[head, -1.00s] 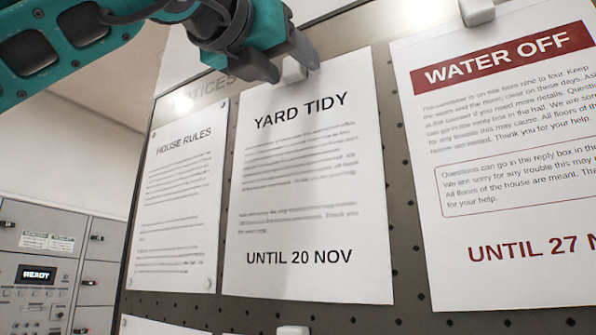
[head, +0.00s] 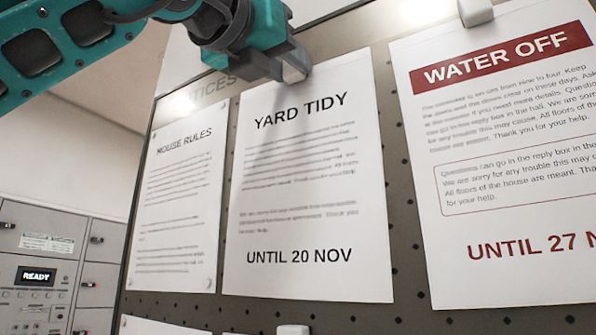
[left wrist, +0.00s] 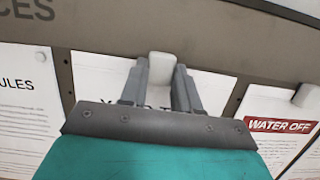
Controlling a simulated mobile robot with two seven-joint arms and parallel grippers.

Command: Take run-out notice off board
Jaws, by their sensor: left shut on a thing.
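The yard tidy notice (head: 310,190) is a white sheet reading "UNTIL 20 NOV", flat on the dark pegboard (head: 402,230) in the middle of the head view. A white magnet or clip (head: 294,74) is at its top edge. My left gripper (head: 292,66) is shut on this white clip, its fingers on either side. In the left wrist view the clip (left wrist: 160,68) shows between the two grey fingers, over the top of the notice (left wrist: 100,75). My right gripper is in neither view.
The water off notice (head: 500,150), reading "UNTIL 27 N", hangs to the right under its own white clip (head: 476,11). The house rules sheet (head: 180,205) hangs to the left. Another white clip (head: 292,330) is below. A grey locker panel with a "READY" display (head: 36,276) stands lower left.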

